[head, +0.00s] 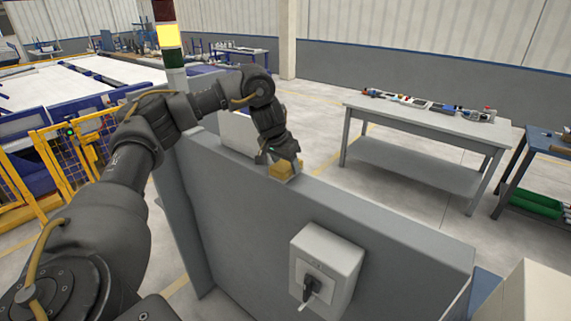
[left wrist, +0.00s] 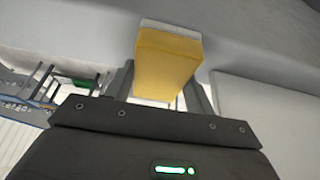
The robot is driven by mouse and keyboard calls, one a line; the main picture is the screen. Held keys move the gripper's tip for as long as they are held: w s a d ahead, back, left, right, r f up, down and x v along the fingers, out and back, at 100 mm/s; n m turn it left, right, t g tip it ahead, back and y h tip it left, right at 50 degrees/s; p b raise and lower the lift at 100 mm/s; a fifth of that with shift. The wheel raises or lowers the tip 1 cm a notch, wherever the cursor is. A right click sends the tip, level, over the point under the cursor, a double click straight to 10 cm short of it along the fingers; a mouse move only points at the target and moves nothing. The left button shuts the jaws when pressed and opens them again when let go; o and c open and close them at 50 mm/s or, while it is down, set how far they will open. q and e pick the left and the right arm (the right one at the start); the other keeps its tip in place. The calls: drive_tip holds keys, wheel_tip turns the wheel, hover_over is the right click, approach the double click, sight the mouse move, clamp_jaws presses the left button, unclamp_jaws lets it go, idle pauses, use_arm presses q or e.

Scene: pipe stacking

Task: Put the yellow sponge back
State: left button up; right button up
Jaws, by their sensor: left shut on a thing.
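The yellow sponge (head: 281,170) is at the top of the grey cabinet (head: 330,220) in the head view. My left gripper (head: 284,168) is shut on it, with the fingers pointing down. In the left wrist view the sponge (left wrist: 166,65) is a yellow block with a pale layer at its far end, between the fingers (left wrist: 160,92). The sponge is at or just above the cabinet's top surface; I cannot tell whether it touches. My right gripper is not in view.
A switch box (head: 326,268) with a black handle sticks out from the cabinet's front. A pale panel (head: 238,133) stands behind the arm. A grey table (head: 430,122) with tools stands at the back right. The cabinet top right of the sponge is clear.

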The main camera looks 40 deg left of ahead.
use_arm(q)
drive_tip(key=shift+f, duration=0.25)
drive_tip(key=shift+s, duration=0.1)
drive_tip(key=o, duration=0.9)
drive_tip(key=shift+a, duration=0.1)
drive_tip(key=v, duration=1.2)
drive_tip(key=shift+b, duration=0.3)
